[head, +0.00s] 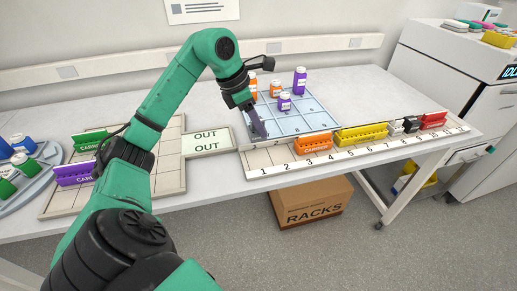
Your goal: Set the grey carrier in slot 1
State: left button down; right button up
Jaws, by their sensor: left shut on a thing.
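My left gripper (247,103) points down over the front left part of the blue gridded mat. It is shut on a narrow grey piece, which looks like the grey carrier (259,126), seen nearly end-on and partly hidden by the fingers. The carrier hangs behind the numbered strip (280,155); I cannot tell whether its lower end touches anything. Slot 1 (264,171) is at the strip's left end, and the strip there looks empty. My right gripper is out of view.
An orange carrier (313,145), a yellow carrier (361,135) and a red carrier (433,121) stand farther right on the strip. Purple bottles (300,80) and orange ones stand on the blue mat (318,117). An OUT tray (207,142) lies left of the strip.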

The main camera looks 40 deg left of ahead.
aim_at(249, 131)
pick_arm(q)
notch_tip(249, 131, down, 8)
jog(key=shift+d+r, duration=0.1)
jog(key=shift+w, duration=0.1)
jog(key=shift+f, duration=0.25)
jog(key=shift+c, duration=1.5)
grip_release()
jog(key=shift+r, duration=0.1)
jog(key=shift+r, duration=0.15)
jog(key=b+v, duration=0.1)
jog(key=v, duration=1.1)
